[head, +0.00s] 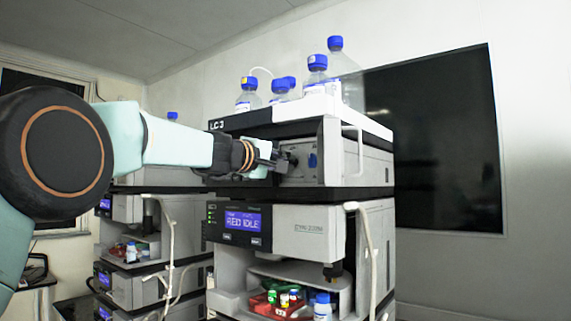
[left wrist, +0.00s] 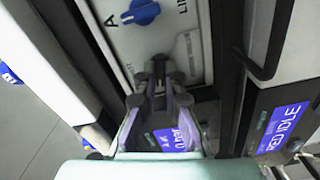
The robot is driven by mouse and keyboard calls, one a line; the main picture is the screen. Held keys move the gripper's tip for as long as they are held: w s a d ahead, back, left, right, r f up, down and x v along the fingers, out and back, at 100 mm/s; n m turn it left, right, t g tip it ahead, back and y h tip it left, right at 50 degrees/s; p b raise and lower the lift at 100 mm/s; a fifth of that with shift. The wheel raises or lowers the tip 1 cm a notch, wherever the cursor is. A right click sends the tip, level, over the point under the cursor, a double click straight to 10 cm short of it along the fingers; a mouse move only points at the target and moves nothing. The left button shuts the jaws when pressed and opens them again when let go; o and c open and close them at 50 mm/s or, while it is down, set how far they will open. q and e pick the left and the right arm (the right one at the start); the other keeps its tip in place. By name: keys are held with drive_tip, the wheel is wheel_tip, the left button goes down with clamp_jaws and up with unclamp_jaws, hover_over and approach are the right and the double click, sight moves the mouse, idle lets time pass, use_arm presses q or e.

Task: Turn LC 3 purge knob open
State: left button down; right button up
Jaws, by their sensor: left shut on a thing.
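The LC 3 stack (head: 330,215) stands in the middle of the head view, its top module showing a pale front panel. My left gripper (head: 287,162) reaches in from the left and its fingertips are at this panel. In the left wrist view, the gripper (left wrist: 160,72) is shut at a small dark knob on the panel, which the fingertips mostly hide. The knob's angle cannot be told. A blue knob (head: 312,160) sits just right of the fingertips; in the left wrist view the blue knob (left wrist: 142,12) is above them, apart. My right gripper is not in view.
Blue-capped bottles (head: 317,75) stand on the white top tray (head: 350,121). A pale handle or tube (head: 360,150) stands out at the module's right. Below is a display unit (head: 243,220) reading "RED IDLE". Another stack stands behind at the left.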

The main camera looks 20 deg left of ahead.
use_arm(q)
drive_tip(key=shift+f+n, duration=0.15)
drive_tip(key=shift+n, duration=1.15)
drive_tip(key=shift+f, duration=0.1)
drive_tip(key=c, duration=1.9)
unclamp_jaws()
drive_tip(key=o, duration=0.4)
drive_tip(key=shift+s+a, duration=0.2)
drive_tip(key=shift+o, duration=0.2)
drive_tip(key=shift+w+d, duration=0.1)
drive_tip(key=shift+w, duration=0.05)
